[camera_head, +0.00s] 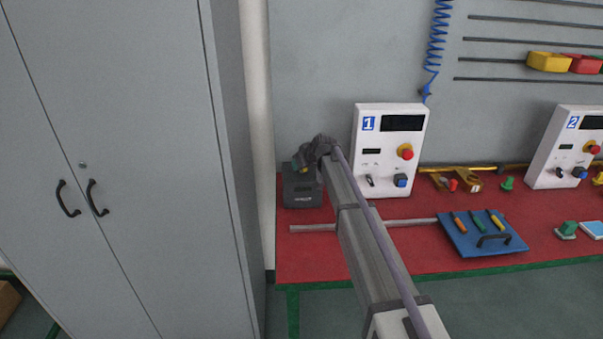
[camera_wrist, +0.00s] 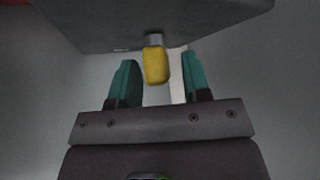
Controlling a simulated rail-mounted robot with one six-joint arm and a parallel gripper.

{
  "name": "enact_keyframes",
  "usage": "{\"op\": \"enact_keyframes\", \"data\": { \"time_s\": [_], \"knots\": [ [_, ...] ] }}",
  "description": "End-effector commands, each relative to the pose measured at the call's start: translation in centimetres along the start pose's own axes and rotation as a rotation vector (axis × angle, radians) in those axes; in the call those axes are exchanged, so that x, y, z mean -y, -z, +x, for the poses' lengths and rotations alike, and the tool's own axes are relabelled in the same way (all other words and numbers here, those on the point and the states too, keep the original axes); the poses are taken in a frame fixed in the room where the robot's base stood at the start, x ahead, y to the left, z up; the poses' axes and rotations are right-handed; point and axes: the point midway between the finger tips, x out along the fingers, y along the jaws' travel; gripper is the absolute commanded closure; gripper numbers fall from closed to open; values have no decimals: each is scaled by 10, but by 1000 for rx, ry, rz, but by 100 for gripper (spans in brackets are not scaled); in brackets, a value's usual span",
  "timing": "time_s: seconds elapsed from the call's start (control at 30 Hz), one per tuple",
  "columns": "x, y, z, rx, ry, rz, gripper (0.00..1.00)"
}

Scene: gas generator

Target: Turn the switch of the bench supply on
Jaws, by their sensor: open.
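The bench supply appears to be the dark grey box (camera_head: 303,192) at the left end of the red bench, partly hidden behind my arm in the head view. In the wrist view its dark body (camera_wrist: 150,22) fills the top. A yellow switch lever (camera_wrist: 156,66) on a short grey stem sticks out from it. My gripper (camera_wrist: 159,62) is open, with one teal finger on each side of the yellow lever and visible gaps between. In the head view my gripper (camera_head: 300,166) is at the box, its fingers mostly hidden.
White control panel 1 (camera_head: 390,150) stands right of the box, with a red button and a small black switch. Panel 2 (camera_head: 568,150) is farther right. A blue tray (camera_head: 482,245) with screwdrivers lies on the red bench (camera_head: 330,255). A tall grey cabinet (camera_head: 120,150) stands left.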

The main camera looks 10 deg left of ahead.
Motion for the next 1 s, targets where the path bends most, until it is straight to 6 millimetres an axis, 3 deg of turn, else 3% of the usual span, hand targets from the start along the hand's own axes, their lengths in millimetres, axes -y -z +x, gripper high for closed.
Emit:
{"op": "enact_keyframes", "data": {
  "time_s": [0.23,0.7,1.0],
  "knots": [
    [0,1,2,0,0,1,56],
    [0,1,2,0,0,1,100],
    [0,1,2,-1,-18,19,100]
  ]
}}
